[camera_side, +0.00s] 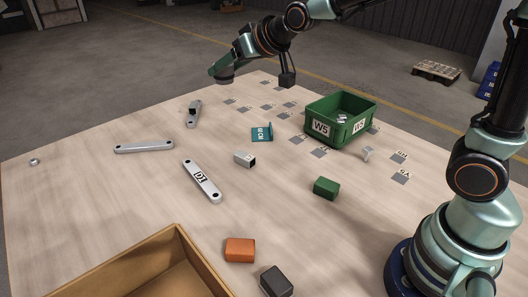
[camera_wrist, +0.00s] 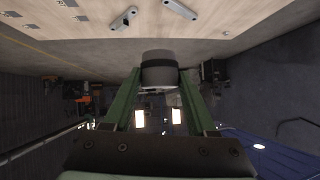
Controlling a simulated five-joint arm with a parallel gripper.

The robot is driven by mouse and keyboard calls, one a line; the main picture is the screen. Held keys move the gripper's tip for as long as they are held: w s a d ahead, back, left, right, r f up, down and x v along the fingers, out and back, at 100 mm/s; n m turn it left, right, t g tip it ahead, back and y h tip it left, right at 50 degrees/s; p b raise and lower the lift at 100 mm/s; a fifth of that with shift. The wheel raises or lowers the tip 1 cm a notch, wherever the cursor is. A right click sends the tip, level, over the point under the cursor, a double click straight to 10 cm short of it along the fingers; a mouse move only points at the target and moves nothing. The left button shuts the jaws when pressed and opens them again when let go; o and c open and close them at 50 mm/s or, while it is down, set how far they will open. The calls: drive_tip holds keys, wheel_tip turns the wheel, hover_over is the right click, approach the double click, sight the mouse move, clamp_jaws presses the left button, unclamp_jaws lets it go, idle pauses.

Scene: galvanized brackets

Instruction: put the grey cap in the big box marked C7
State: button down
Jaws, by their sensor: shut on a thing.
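My gripper (camera_side: 221,66) is at the far edge of the table, raised in the side view. It is shut on the grey cap (camera_wrist: 159,72), a short round piece held between the two green fingers in the wrist view. The cap shows as a dark grey end under the fingers in the side view (camera_side: 226,80). A large tan box (camera_side: 178,243) stands at the near left edge, partly cut off by the frame; no C7 mark shows on its visible walls. A smaller green box (camera_side: 322,128) at the right is marked W5.
Grey bars (camera_side: 144,146) and (camera_side: 202,181), a teal bracket (camera_side: 262,132), a small grey block (camera_side: 244,159), a green block (camera_side: 326,187), an orange block (camera_side: 240,250) and a black block (camera_side: 276,281) lie on the table. Flat grey labelled squares surround the green box.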

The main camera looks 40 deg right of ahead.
drive_tip(key=s+d+r+m+h, duration=0.2)
drive_tip(key=s+d, duration=0.3)
drive_tip(key=d, duration=0.3)
drive_tip(key=w+a+f+n+y, duration=0.1)
drive_tip(key=w+a+f, duration=0.2)
drive_tip(key=a, duration=0.5)
drive_tip(key=w+a+f+n+y, duration=0.2)
drive_tip(key=w+a+f, duration=0.1)
drive_tip(key=a, duration=0.6)
drive_tip(key=w+a+f+n+y, duration=0.2)
drive_tip(key=w+a+f, duration=0.1)
drive_tip(key=a, duration=0.5)
drive_tip(key=shift+a+f+g, duration=0.35)
drive_tip(key=shift+f+g, duration=0.05)
drive_tip(key=shift+f, duration=0.2)
drive_tip(key=shift+w, duration=0.1)
wheel_tip(320, 180, down, 20)
drive_tip(key=shift+r, duration=0.2)
drive_tip(key=shift+f, duration=0.15)
drive_tip(key=shift+c, duration=1)
unclamp_jaws()
